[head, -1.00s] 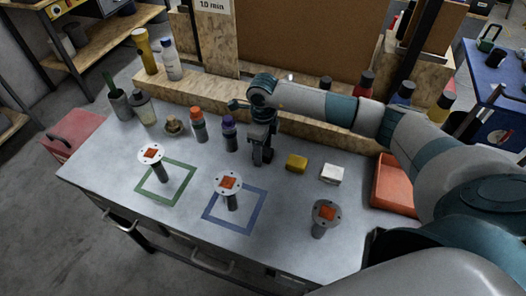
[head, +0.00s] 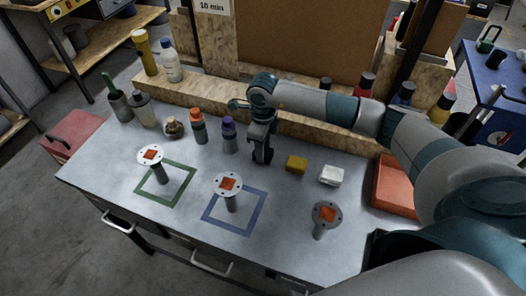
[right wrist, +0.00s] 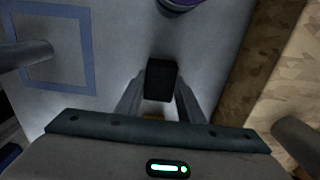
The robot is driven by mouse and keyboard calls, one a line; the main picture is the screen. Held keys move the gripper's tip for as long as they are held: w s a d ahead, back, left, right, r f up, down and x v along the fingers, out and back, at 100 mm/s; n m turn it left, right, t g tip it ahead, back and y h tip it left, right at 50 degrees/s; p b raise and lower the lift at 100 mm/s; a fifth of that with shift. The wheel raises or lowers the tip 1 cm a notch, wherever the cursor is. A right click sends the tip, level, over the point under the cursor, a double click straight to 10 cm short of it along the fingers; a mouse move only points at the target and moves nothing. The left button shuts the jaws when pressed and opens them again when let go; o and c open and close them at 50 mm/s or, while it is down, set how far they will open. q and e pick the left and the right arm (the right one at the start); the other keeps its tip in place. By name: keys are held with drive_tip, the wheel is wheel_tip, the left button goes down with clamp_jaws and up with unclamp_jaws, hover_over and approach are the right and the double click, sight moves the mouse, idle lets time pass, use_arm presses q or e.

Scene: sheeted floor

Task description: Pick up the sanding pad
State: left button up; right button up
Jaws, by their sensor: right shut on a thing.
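The sanding pad looks like a small dark block (right wrist: 161,80) between the two fingers in the right wrist view. My right gripper (right wrist: 160,98) is shut on it. In the head view this gripper (head: 262,150) points down at the grey bench, right of the purple-capped bottle. The pad shows there only as a dark patch at the fingertips, mostly hidden by them. I cannot tell whether it touches the bench. My left gripper is not in view.
A yellow block (head: 296,164) and a white block (head: 331,176) lie right of the gripper. The purple-capped bottle (head: 229,136) stands close left. Several flanged posts, one inside the blue square (head: 250,222), stand in front. A wooden ledge (head: 300,132) runs behind.

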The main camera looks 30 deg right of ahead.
drive_tip(key=shift+r, duration=0.3)
wheel_tip(320, 180, up, 2)
drive_tip(key=shift+w+r+b, duration=0.1)
drive_tip(key=shift+r+b, duration=0.05)
drive_tip(key=shift+b, duration=0.85)
drive_tip(key=s+d+r+b, duration=0.4)
drive_tip(key=d+r, duration=0.3)
drive_tip(key=d, duration=0.3)
drive_tip(key=shift+s+d+r+b, duration=0.25)
drive_tip(key=shift+s+r+b, duration=0.15)
drive_tip(key=shift+s, duration=0.3)
drive_tip(key=shift+f, duration=0.1)
drive_tip(key=o, duration=0.5)
drive_tip(key=c, duration=0.4)
drive_tip(key=shift+a, duration=0.15)
